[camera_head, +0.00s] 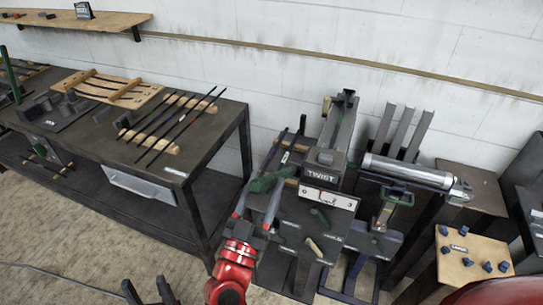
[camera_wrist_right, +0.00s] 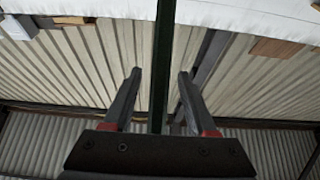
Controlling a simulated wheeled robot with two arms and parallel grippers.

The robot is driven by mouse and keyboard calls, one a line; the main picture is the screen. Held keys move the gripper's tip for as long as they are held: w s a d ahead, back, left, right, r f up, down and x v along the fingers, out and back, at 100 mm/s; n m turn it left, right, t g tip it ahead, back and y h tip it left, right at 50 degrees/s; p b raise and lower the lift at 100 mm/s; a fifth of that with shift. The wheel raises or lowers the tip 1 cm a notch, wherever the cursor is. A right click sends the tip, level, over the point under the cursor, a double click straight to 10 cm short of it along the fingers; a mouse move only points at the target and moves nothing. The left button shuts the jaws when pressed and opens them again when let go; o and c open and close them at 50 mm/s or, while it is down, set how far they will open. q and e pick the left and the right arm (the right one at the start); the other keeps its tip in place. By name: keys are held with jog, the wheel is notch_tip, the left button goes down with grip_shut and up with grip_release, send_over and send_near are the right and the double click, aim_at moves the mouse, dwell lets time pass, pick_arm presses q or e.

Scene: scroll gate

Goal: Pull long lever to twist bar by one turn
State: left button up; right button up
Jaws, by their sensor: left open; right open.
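The machine with the TWIST label (camera_head: 324,203) stands right of centre in the head view, with a dial panel on its front. A green-handled lever (camera_head: 268,182) sticks out leftward from beside its head. My right gripper (camera_head: 262,190) is open, its fingers reaching up to either side of the green handle. In the right wrist view, a dark green bar (camera_wrist_right: 163,55) runs between the open fingers (camera_wrist_right: 160,74); contact cannot be told. My left gripper (camera_head: 147,287) is open and empty at the bottom edge, apart from everything. The bar being twisted cannot be made out clearly.
A dark workbench (camera_head: 205,138) with several black rods (camera_head: 185,120) on wooden supports stands at the left. A machine with a silver cylinder (camera_head: 408,171) stands close at the right, beside a wooden board with blue knobs (camera_head: 470,256). Bare floor lies in front of the bench.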

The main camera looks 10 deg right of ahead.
aim_at(269, 176)
jog(key=p+x, duration=0.1)
jog(key=x, duration=0.3)
jog(key=shift+w+d+r+p, duration=0.1)
jog(key=shift+w+d+p, duration=0.05)
jog(key=shift+p, duration=0.15)
grip_shut()
dwell(1.1)
